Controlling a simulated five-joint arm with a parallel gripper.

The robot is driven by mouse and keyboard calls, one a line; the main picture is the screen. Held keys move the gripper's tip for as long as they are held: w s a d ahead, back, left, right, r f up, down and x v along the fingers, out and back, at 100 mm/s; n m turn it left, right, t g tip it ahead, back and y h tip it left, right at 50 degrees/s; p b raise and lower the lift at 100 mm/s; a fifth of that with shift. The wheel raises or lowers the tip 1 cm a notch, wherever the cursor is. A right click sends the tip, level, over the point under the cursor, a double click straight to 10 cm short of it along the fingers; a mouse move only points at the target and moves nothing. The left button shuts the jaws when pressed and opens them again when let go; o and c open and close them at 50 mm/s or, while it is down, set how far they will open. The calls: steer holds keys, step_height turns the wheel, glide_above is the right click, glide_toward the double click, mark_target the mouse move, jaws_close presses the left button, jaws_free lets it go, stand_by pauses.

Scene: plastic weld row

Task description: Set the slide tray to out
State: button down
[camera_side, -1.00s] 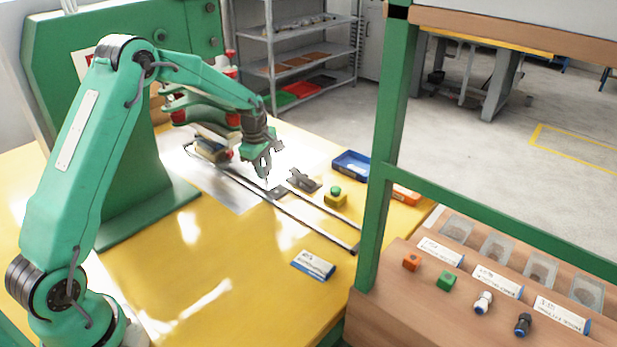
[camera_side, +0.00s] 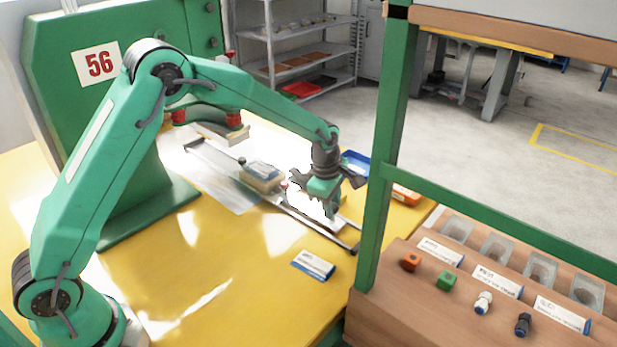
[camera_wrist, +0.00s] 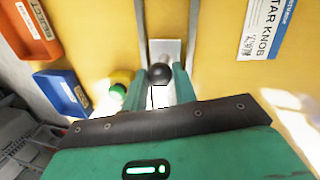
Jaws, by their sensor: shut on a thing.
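The slide tray runs on two dark rails (camera_side: 305,218) across the yellow table. It carries a beige block with a blue-grey top (camera_side: 262,176) and stands clear of the green press, partway along the rails toward their near right end. A pale plate with a round black knob (camera_wrist: 159,73) shows between the rails in the wrist view. My gripper (camera_wrist: 160,85) is shut on this knob, one finger on each side. In the side view my gripper (camera_side: 328,208) is low over the rails, right of the block, and hides the knob.
A yellow box with a green button (camera_wrist: 119,90) is close beside my gripper. A blue bin (camera_side: 355,163) and an orange bin (camera_side: 406,195) stand at the table's far right edge. A label card (camera_side: 313,265) lies in front of the rails. A green post (camera_side: 382,150) rises to the right.

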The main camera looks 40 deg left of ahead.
steer(key=shift+d, duration=3.1)
steer(key=c, duration=1.1)
jaws_free()
steer(key=shift+a, duration=0.1)
steer(key=shift+r, duration=0.2)
steer(key=r, duration=0.3)
steer(key=s+r, duration=0.1)
steer(key=r, duration=0.3)
steer(key=shift+s+a+r, duration=0.1)
steer(key=shift+s+a, duration=0.05)
steer(key=shift+s, duration=0.05)
steer(key=shift+r, duration=0.1)
